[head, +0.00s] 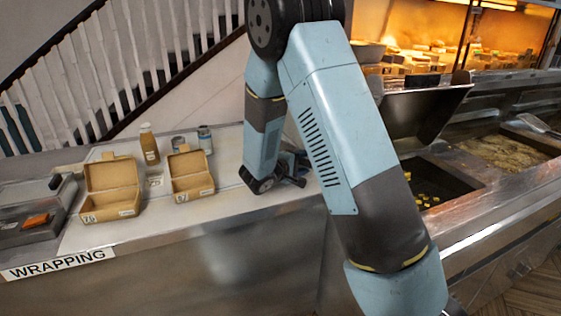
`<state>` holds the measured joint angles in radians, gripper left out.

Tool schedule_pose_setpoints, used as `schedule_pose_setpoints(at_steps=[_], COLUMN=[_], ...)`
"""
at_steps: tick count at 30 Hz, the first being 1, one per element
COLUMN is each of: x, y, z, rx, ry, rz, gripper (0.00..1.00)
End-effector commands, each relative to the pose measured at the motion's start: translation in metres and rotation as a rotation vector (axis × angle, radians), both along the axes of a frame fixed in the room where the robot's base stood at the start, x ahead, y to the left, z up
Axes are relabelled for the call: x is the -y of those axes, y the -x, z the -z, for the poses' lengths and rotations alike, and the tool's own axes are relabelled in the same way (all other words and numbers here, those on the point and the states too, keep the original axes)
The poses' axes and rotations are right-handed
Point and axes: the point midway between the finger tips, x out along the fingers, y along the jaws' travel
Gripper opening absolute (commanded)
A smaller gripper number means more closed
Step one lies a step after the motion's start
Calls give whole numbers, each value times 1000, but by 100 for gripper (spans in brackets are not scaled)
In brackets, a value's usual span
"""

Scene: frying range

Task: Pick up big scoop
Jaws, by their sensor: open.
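My gripper (297,172) is low over the right end of the white counter, partly hidden behind my own arm. It is open, and I see nothing between its fingers. A flat metal utensil (540,125) lies at the right edge of the picture, over the far fryer, partly cut off. It may be a scoop, but I cannot tell if it is the big one. It is well apart from my gripper. My arm covers much of the middle of the range, so a scoop may be hidden there.
Two open cardboard boxes (110,188) (191,175) stand on the wrapping counter (150,225), with a sauce bottle (149,144) and jars behind. A dark fryer vat (455,180) holds yellow pieces. A raised metal panel (425,105) stands behind it. A lit food cabinet (500,45) is at the back.

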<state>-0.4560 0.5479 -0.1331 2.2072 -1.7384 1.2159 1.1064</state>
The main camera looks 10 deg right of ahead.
Motion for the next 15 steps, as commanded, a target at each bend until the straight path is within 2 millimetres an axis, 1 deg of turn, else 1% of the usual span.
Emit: schedule_pose_setpoints(at_steps=[6, 8, 15], x=[1, 1, 1], y=[-1, -1, -1], z=[0, 0, 0], rx=[0, 0, -1], ry=[0, 0, 1], rz=[0, 0, 0], gripper=[55, 50, 27])
